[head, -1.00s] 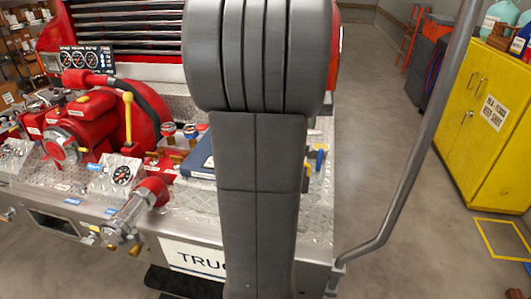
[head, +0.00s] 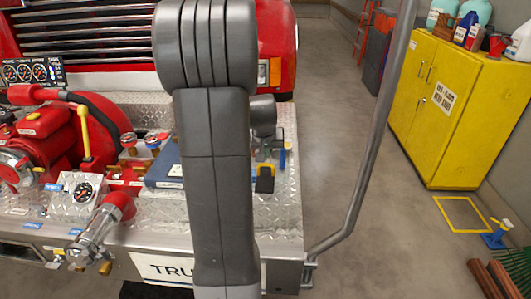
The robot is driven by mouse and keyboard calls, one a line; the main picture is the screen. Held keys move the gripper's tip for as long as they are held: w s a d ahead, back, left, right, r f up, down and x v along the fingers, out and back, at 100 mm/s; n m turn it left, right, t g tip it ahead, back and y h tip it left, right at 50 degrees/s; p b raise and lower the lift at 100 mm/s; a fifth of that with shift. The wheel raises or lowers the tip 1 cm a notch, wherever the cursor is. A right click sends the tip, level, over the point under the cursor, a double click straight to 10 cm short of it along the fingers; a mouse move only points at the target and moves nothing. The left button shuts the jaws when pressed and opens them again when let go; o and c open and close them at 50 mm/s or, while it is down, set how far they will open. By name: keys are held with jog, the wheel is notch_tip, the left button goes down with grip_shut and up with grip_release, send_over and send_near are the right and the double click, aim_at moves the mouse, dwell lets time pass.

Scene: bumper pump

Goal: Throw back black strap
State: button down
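My arm stands large in the middle of the head view and covers part of the truck's bumper deck (head: 283,205). A small dark piece with a yellow edge (head: 265,180) shows just right of my arm, over the deck. I cannot tell whether it is part of my gripper or a thing on the deck. My gripper is mostly hidden behind the arm, and its fingers cannot be made out. No black strap can be clearly made out. A dark blue book or box (head: 164,170) lies on the deck left of my arm, partly hidden.
The red pump (head: 50,135), a gauge (head: 84,191) and a red-and-silver valve (head: 103,222) fill the deck's left. A grey rail (head: 375,140) rises at its right corner. Beyond is open floor (head: 325,130), then a yellow cabinet (head: 420,120).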

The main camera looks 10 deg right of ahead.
aim_at(266, 164)
jog(key=shift+s+a+f, duration=0.1)
jog(key=shift+s+f, duration=0.2)
jog(key=shift+f, duration=0.1)
jog(key=shift+s+f+b, duration=0.25)
jog(key=shift+f+b, duration=0.05)
jog(key=shift+b, duration=0.15)
jog(key=shift+s+a+f+b, duration=0.1)
jog(key=shift+s+a+b, duration=0.05)
jog(key=shift+s+b, duration=0.2)
jog(key=shift+s+a+f+b, duration=0.1)
jog(key=shift+s+b, duration=0.1)
jog(key=shift+s, duration=0.15)
